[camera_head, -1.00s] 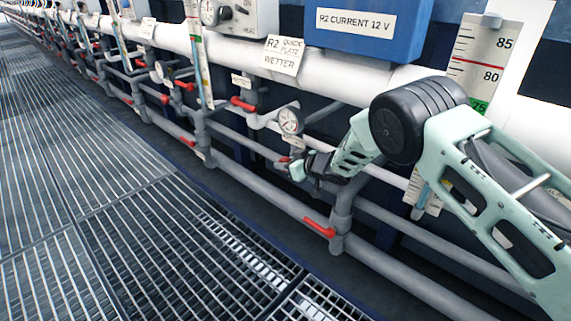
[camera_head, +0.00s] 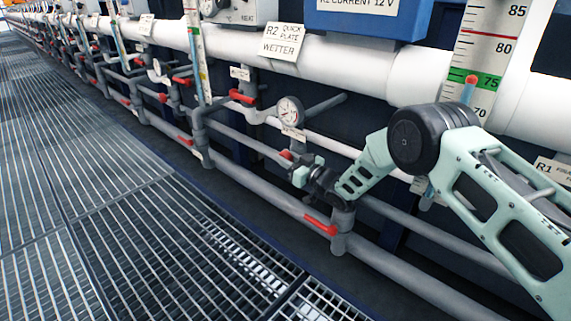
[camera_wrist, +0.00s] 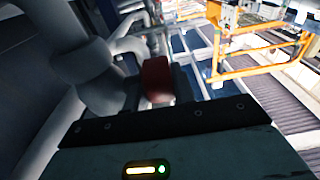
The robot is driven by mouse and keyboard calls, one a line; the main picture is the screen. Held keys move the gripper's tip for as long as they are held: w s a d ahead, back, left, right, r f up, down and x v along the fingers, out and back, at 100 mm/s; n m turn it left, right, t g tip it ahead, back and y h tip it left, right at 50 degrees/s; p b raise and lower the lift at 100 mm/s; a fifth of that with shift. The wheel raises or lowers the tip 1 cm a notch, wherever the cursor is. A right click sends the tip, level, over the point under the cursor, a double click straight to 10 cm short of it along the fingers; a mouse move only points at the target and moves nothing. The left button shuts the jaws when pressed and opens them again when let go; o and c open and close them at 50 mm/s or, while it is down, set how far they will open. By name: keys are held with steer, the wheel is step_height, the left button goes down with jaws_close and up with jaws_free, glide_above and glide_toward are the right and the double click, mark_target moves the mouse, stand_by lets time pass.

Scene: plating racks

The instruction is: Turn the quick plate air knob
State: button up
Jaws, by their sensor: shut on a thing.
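My gripper (camera_head: 301,172) is at the pipes below the round gauge, just right of a small red valve knob (camera_head: 287,154). In the head view only a bit of the knob shows above and left of the fingers. In the wrist view the red knob (camera_wrist: 157,78) stands just beyond the dark front edge of my gripper (camera_wrist: 160,112), beside a grey pipe fitting. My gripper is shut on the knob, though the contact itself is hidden. A small tag (camera_head: 293,132) hangs under the gauge, too small to read.
A round gauge (camera_head: 289,111) sits above my gripper. A red lever (camera_head: 321,225) on the lower grey pipe is close below it. The white main pipe (camera_head: 350,71) and a scale strip (camera_head: 484,60) are above. The grated floor (camera_head: 130,225) at left is clear.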

stand_by(0.4)
steer(key=o, duration=0.7)
